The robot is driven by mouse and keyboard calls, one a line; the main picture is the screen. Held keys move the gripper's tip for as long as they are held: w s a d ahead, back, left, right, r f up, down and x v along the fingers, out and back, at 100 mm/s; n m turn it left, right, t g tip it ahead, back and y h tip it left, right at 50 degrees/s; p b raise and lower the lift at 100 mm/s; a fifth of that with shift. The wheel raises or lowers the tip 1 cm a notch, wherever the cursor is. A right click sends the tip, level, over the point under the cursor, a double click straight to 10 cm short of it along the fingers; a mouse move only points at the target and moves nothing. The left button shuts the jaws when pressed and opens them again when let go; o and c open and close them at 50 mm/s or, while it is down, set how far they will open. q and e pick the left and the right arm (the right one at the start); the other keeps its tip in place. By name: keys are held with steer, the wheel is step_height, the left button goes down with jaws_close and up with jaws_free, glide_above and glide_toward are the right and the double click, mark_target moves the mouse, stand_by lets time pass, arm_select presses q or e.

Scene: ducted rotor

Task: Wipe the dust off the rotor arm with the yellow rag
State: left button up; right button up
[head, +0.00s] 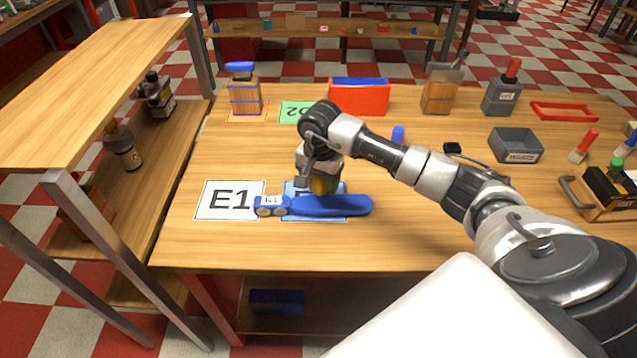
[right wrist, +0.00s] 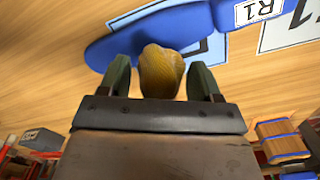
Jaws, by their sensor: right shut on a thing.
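The blue rotor arm (head: 318,206), labelled R1 at its left end, lies across a blue-edged card on the wooden table; it also shows in the right wrist view (right wrist: 113,50). My right gripper (head: 322,183) is shut on the yellow rag (right wrist: 162,72), which is bunched between its two fingers. In the head view the rag (head: 323,186) is at the middle of the rotor arm, just over or against it; I cannot tell whether they touch. No dust can be made out on the visible blue surface. My left gripper is not in view.
A white E1 card (head: 229,199) lies to the left of the rotor arm. A grey tray (head: 515,145) is at the right. The table's front left is clear.

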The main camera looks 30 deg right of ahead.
steer(key=shift+r+p, duration=0.55)
steer(key=shift+r, duration=0.8)
